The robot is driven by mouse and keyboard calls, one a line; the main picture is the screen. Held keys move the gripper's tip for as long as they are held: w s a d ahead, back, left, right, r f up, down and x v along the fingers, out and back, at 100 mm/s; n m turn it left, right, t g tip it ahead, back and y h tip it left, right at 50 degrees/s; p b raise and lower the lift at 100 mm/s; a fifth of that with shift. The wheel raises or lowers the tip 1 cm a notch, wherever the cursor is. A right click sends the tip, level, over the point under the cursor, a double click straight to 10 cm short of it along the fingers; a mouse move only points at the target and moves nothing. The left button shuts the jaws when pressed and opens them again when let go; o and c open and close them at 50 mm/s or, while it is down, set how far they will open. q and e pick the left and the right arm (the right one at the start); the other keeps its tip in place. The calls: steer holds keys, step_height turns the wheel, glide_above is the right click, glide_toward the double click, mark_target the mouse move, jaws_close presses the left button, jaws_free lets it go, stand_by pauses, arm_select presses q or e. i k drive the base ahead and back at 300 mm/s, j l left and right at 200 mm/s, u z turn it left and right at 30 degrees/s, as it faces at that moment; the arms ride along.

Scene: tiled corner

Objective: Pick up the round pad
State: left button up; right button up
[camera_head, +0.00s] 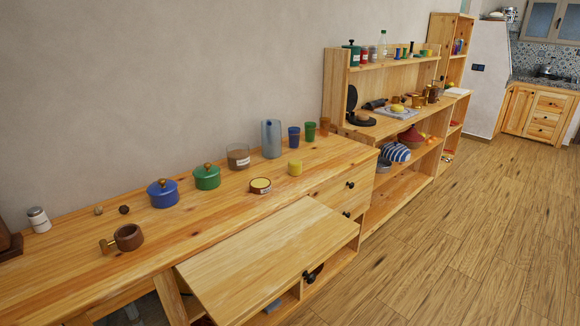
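A low round item (260,186) with a cream top and a dark reddish rim lies flat on the wooden counter (215,208), near its front edge. It may be the round pad, but it is too small to be sure. A yellow cup (295,167) stands to its right, and a clear jar with a label (238,157) stands behind it. Neither of my grippers is in view.
A blue pot (163,193), a green pot (206,177), a wooden cup with handle (128,237) and a tall blue-grey vessel (271,139) stand on the counter. A wooden door panel (265,258) juts out in front. The floor (460,240) at right is clear.

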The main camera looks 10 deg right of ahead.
mark_target(295, 166)
steer(key=i+l+u, duration=0.4)
steer(key=l, duration=0.5)
steer(key=i+l+u, duration=0.1)
steer(key=l+u, duration=0.3)
steer(key=l, duration=0.5)
steer(key=i+l+u, duration=0.1)
steer(key=l+u, duration=0.35)
steer(key=l, duration=0.55)
steer(key=k+l+u, duration=0.15)
steer(key=l+u, duration=0.25)
steer(key=l, duration=0.55)
